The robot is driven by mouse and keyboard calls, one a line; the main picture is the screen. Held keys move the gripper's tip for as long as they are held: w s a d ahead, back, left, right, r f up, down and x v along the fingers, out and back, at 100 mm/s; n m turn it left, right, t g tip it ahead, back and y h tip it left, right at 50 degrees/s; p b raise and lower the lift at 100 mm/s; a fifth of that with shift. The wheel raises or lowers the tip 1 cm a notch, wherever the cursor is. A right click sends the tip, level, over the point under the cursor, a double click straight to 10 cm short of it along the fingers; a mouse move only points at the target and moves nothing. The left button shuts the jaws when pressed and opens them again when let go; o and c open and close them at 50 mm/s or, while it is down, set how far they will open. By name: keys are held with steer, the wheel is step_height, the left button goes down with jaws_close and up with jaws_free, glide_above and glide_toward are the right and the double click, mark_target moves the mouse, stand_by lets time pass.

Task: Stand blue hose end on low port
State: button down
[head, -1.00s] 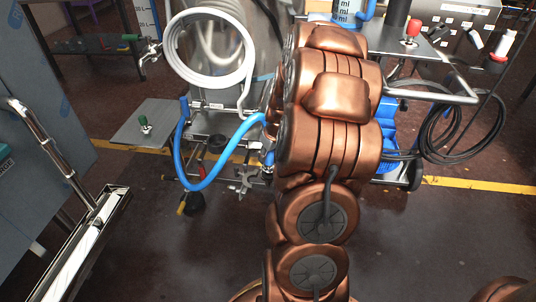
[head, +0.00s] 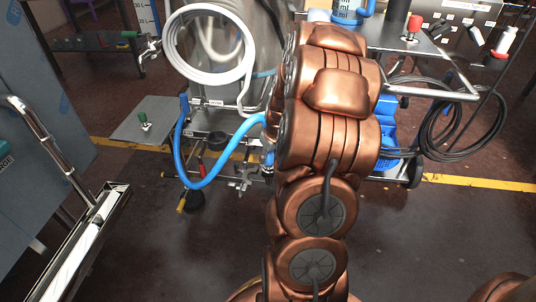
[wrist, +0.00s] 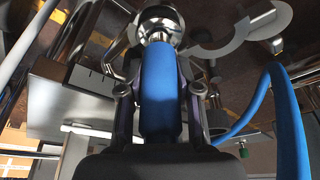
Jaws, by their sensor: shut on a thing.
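The blue hose (head: 203,183) hangs in a U in the head view. Its left end is up by the metal frame and its right side runs up behind my arm. My gripper (wrist: 160,92) is hidden behind my arm in the head view. In the wrist view it is shut on the blue hose end (wrist: 160,75), one finger on each side. The far tip of the hose end meets or overlaps a shiny rounded metal fitting (wrist: 160,22); I cannot tell whether they are joined. Another stretch of blue hose (wrist: 286,115) curves down at the right. I cannot tell which fitting is the low port.
A coiled white hose (head: 208,45) hangs in front of the steel vessel. A cart (head: 440,92) with black cables stands right. A grey cabinet (head: 35,115) is at far left. The floor in front is clear.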

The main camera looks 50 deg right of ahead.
steer(key=shift+f, duration=0.45)
stand_by(0.7)
steer(key=c, duration=0.7)
jaws_free()
steer(key=shift+r, duration=0.1)
steer(key=v, duration=1.1)
steer(key=shift+s+r, duration=0.15)
steer(key=shift+r, duration=0.2)
